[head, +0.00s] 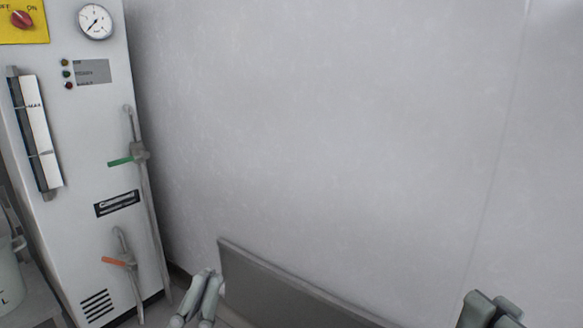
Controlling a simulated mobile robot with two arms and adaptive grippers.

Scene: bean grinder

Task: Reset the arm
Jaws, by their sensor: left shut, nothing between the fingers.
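My left gripper (203,291) shows at the bottom of the head view, left of the middle. Its two grey fingers are together with nothing between them. It appears in front of the floor and the near end of a low grey panel, touching no object that I can make out. Part of my right gripper or its wrist (489,311) shows at the bottom right edge. Most of it is cut off by the frame, so its fingers cannot be judged.
A tall white machine cabinet (93,225) stands at the left, with a gauge (95,21), a red switch (22,19), and green (127,160) and orange (115,261) valve handles. A low grey panel (285,290) runs along the plain wall (340,120). A white container (8,280) is at far left.

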